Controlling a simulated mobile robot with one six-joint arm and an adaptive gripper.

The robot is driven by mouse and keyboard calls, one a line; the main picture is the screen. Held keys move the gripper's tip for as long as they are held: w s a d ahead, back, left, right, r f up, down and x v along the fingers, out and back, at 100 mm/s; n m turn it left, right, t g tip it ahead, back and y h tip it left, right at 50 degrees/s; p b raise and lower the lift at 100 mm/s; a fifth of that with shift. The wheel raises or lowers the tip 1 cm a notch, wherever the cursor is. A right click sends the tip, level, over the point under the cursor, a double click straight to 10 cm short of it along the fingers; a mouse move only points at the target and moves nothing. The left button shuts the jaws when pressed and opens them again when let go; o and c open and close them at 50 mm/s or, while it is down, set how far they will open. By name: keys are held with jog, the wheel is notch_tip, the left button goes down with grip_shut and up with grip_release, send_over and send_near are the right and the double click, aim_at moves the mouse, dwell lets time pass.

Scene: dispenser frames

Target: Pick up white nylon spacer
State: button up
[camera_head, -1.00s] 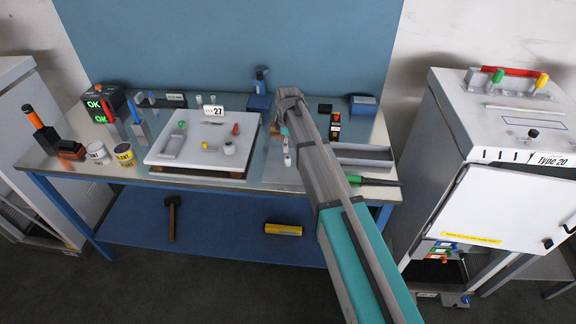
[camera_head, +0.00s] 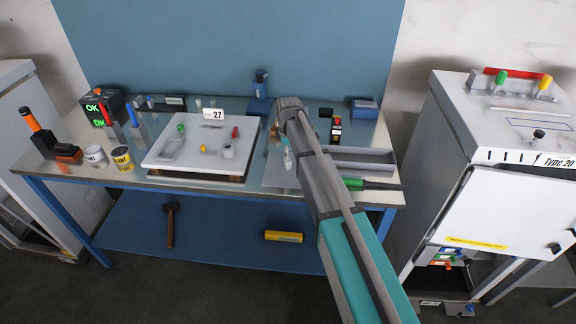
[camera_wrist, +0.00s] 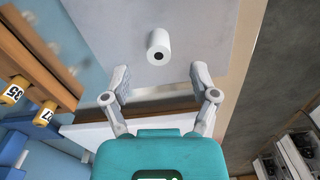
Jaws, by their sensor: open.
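The white nylon spacer (camera_wrist: 158,46) shows in the wrist view as a short white cylinder with a dark hole in its end. It stands on a pale grey surface (camera_wrist: 205,30). My gripper (camera_wrist: 159,76) is open and empty, its two grey fingers spread wide. In the picture the spacer appears just beyond the fingertips, roughly centred between them, and no contact shows. In the head view my gripper (camera_head: 276,131) is small and partly hidden by my arm, over the right part of the bench. I cannot make out the spacer surely there.
A white board (camera_head: 190,163) with small parts and a "27" tag lies left of my arm. A grey tray (camera_head: 362,161) and a green-handled tool (camera_head: 368,184) lie to the right. Wooden bars with numbered yellow ends (camera_wrist: 14,92) show left in the wrist view.

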jog(key=shift+w+a+f+b, duration=0.1)
jog(key=shift+a+f+b, duration=0.05)
jog(key=shift+f+b, duration=2.4)
jog(key=c, duration=1)
jog(key=shift+r+p, duration=0.2)
jog(key=shift+p, duration=0.1)
jog(key=shift+c, duration=0.2)
notch_tip(320, 180, up, 2)
jog(key=shift+r+p, duration=0.1)
jog(key=shift+p, duration=0.95)
jog(key=s+d+r+p, duration=0.3)
jog(key=s+r+p, duration=0.7)
jog(key=s, duration=0.3)
jog(key=shift+s+d+r, duration=0.15)
jog(key=shift+s+r, duration=0.1)
jog(key=shift+s, duration=0.05)
